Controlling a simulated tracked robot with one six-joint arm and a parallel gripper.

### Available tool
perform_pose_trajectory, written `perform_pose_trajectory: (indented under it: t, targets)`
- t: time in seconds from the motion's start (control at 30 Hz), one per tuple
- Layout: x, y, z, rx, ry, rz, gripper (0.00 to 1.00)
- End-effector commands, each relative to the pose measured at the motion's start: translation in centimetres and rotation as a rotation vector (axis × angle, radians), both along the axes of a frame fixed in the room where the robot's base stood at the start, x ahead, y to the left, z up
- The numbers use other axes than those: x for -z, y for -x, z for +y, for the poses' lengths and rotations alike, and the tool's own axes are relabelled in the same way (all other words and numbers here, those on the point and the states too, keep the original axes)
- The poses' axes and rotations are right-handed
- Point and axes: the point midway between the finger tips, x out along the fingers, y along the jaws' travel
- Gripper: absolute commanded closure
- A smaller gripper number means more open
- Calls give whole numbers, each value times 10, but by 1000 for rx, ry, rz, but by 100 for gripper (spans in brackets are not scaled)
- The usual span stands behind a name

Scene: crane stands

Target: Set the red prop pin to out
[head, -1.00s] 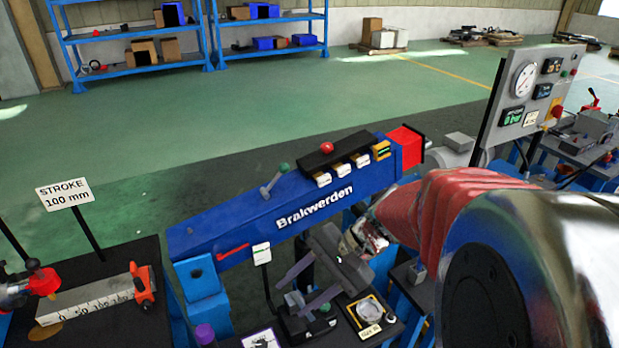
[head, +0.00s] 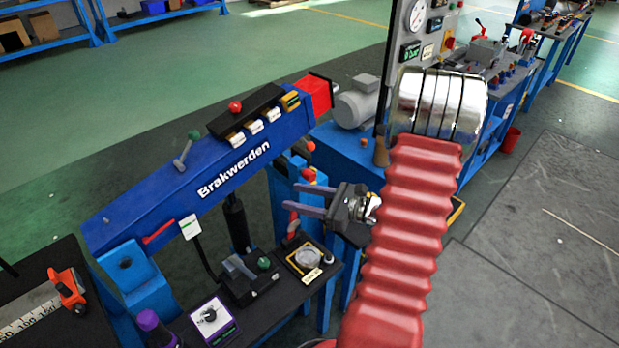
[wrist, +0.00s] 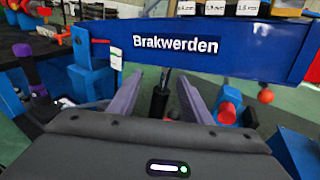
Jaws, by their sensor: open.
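Several small red parts show, and I cannot tell for sure which is the prop pin. A red knobbed part (head: 309,175) tops a blue post behind my gripper; in the wrist view a red cylindrical part (wrist: 227,113) stands right of the fingers. A red ball (head: 311,146) is just above it. A red lever (head: 158,232) sits on the lower left of the blue Brakwerden boom (head: 215,165), beside a white tag. My gripper (head: 291,197) is open and empty, right of and below the boom. In the wrist view the fingers (wrist: 161,82) point toward the boom, with a black cylinder between and beyond them.
A dark bench (head: 255,310) below holds a black lever box, a round dish and a white dial card (head: 210,316). A gauge panel (head: 412,40) and grey motor (head: 358,103) stand behind. Open floor (head: 560,220) lies to the right.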

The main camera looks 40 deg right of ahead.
Motion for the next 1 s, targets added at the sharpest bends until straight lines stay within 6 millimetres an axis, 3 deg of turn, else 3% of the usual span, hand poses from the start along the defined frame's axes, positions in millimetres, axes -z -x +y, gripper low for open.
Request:
perform_pose_trajectory:
  t: [0.03, 0.2, 0.4, 0.8, 1.0]
  targets:
    - [10, 5, -20, 67, -47, -4, 55]
    - [38, 24, -81, 275, -176, -31, 55]
    - [58, 44, -120, 416, -255, -54, 55]
    - [60, 46, -125, 433, -264, -58, 55]
    - [60, 38, -124, 432, -263, -57, 55]
